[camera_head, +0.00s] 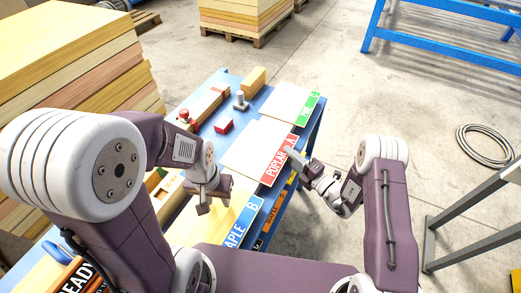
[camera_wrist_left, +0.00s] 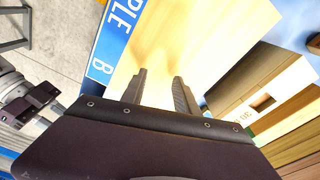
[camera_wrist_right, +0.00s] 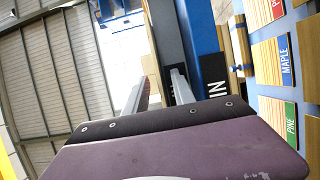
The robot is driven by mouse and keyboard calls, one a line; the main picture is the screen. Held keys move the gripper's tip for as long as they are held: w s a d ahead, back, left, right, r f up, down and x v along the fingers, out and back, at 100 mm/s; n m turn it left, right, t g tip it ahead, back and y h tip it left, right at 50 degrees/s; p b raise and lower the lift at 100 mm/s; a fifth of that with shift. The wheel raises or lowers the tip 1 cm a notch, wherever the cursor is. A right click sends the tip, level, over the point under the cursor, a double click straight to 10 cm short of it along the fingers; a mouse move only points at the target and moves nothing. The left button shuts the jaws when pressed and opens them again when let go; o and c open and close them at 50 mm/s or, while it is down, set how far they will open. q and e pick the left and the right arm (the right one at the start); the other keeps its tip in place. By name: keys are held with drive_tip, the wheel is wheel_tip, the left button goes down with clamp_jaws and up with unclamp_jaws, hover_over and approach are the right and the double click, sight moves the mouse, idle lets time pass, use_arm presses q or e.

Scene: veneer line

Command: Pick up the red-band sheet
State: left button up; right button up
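The red-band sheet (camera_head: 248,144) is pale, with a red band reading POPLAR A along its right edge. It lies flat on the blue table, between the blue-band MAPLE B sheet (camera_head: 208,220) and the green-band sheet (camera_head: 285,103). My left gripper (camera_head: 203,208) is over the blue-band sheet, open and empty; the left wrist view shows that sheet (camera_wrist_left: 200,40) beyond its fingers. My right gripper (camera_head: 302,161) is just off the red band in the picture; I cannot tell whether they touch. Its fingers (camera_wrist_right: 160,85) are apart and empty in the right wrist view.
A red block (camera_head: 223,126), a grey knobbed piece (camera_head: 240,101) and a wooden block (camera_head: 253,80) stand on the table's far left side. A tall board stack (camera_head: 75,60) is at left. Blue trestles (camera_head: 440,47) and a coiled hose (camera_head: 484,146) are at right on open floor.

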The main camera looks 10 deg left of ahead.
clamp_jaws()
idle(1.3)
